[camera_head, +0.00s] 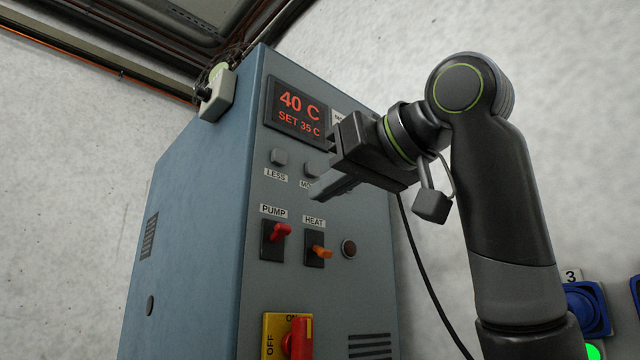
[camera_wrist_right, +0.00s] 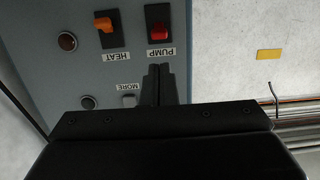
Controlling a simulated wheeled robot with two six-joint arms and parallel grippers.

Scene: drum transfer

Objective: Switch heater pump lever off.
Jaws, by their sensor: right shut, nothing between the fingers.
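The red pump lever (camera_head: 281,232) sits on a black plate under the PUMP label on the blue heater cabinet (camera_head: 190,210). In the head view it points up and to the right. It also shows in the right wrist view (camera_wrist_right: 159,32), where the picture is upside down. The orange heat lever (camera_head: 321,252) is just right of it and also shows in the right wrist view (camera_wrist_right: 103,24). My right gripper (camera_head: 318,194) is shut and empty in front of the panel, above the two levers and apart from them. My left gripper is not in view.
The display (camera_head: 299,113) reads 40 C, SET 35 C. A button (camera_head: 279,157) labelled LESS is below it; the MORE button is partly behind my gripper. A red rotary switch (camera_head: 298,338) on a yellow plate is lower down. A black cable (camera_head: 425,270) hangs right of the cabinet.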

